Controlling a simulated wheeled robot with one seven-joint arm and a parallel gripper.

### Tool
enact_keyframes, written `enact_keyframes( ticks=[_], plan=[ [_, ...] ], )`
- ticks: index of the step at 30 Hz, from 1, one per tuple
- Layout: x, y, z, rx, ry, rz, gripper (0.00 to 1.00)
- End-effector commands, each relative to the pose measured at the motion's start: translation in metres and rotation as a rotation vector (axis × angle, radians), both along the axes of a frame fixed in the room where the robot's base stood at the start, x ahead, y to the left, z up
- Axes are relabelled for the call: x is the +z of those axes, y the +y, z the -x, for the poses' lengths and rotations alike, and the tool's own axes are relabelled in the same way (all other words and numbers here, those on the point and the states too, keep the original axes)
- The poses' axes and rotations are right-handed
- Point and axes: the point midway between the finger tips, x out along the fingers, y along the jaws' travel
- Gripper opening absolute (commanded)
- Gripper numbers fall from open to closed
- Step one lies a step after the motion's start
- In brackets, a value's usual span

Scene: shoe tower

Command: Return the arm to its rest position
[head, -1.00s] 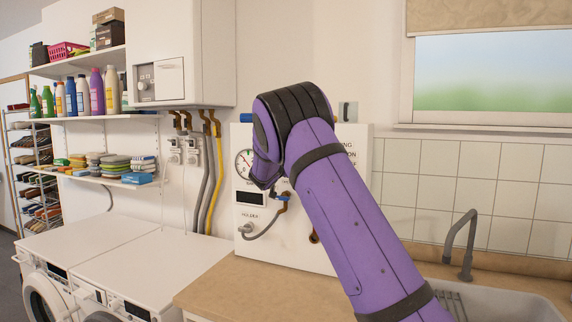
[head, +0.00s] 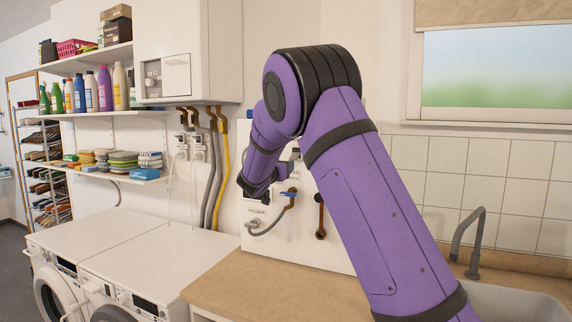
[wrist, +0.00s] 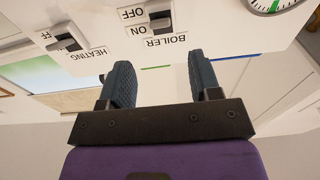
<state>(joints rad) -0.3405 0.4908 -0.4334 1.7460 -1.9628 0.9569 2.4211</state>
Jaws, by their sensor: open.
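My purple arm stands raised and bent in the head view, in front of the white control panel (head: 335,240). My gripper (wrist: 163,85) shows in the wrist view with its two dark fingers apart and nothing between them. Past the fingers are the panel's boiler switch (wrist: 160,21), its heating switch (wrist: 67,42) and part of a round gauge (wrist: 275,4). The fingers look apart from both switches. In the head view the arm hides the gauge and much of the panel's upper part, and the fingertips cannot be made out.
The panel stands on a wooden counter (head: 262,284) with a sink tap (head: 470,240) at the right. White washing machines (head: 150,262) are at the left. Above them are a shelf of bottles (head: 90,90), a white wall boiler (head: 190,55) and hanging pipes (head: 222,170).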

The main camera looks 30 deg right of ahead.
Motion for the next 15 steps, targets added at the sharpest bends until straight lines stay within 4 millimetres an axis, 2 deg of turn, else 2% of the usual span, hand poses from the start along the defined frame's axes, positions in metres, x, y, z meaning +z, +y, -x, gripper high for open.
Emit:
enact_keyframes(
  ticks=[4, 15],
  plan=[
    [-0.0004, 0.0057, 0.0043, 0.001, 0.001, -0.001, 0.57],
    [-0.0006, 0.006, 0.0045, 0.001, 0.0, 0.0, 0.57]
  ],
)
